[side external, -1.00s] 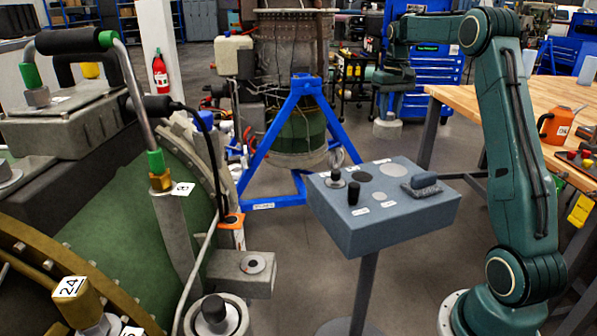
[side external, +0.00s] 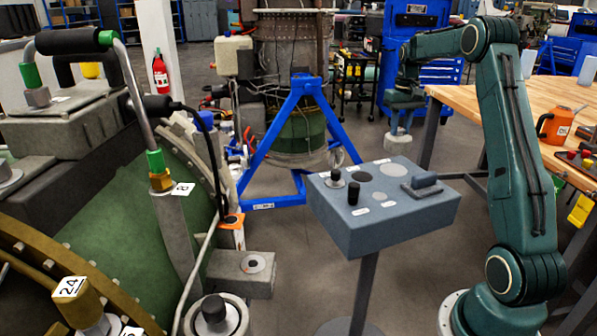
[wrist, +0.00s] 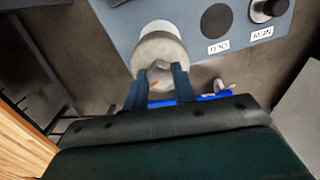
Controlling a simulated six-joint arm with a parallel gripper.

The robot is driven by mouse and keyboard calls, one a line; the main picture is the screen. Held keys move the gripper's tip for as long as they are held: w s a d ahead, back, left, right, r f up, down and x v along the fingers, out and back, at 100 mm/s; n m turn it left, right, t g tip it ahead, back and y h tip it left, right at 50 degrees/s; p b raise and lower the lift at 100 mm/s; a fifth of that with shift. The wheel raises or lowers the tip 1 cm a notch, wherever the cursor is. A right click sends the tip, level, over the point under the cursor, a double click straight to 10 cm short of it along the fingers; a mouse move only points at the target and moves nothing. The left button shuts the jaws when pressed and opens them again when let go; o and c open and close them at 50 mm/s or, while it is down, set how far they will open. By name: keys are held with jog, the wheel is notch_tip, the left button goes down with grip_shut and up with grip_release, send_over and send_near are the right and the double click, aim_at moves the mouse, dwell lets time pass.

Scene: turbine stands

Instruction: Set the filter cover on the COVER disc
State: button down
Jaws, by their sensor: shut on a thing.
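The filter cover (side external: 397,144), a pale grey rounded piece, hangs from my gripper (side external: 402,126) in the side view. In the wrist view the cover (wrist: 160,48) sits between the two dark blue fingers of my gripper (wrist: 160,80), which are shut on it. The cover appears just beyond the far edge of the blue-grey stand (side external: 345,240), apart from its top. The stand's top bears a dark disc (side external: 363,176), a lighter grey disc (side external: 390,168) and a small pale disc (side external: 380,197).
A wooden workbench (side external: 545,95) is at the right. A blue frame (side external: 303,90) stands behind, and a large green casing (side external: 110,215) fills the left.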

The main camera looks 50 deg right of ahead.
aim_at(399, 135)
jog(key=shift+f, duration=0.1)
jog(key=shift+f, duration=2.25)
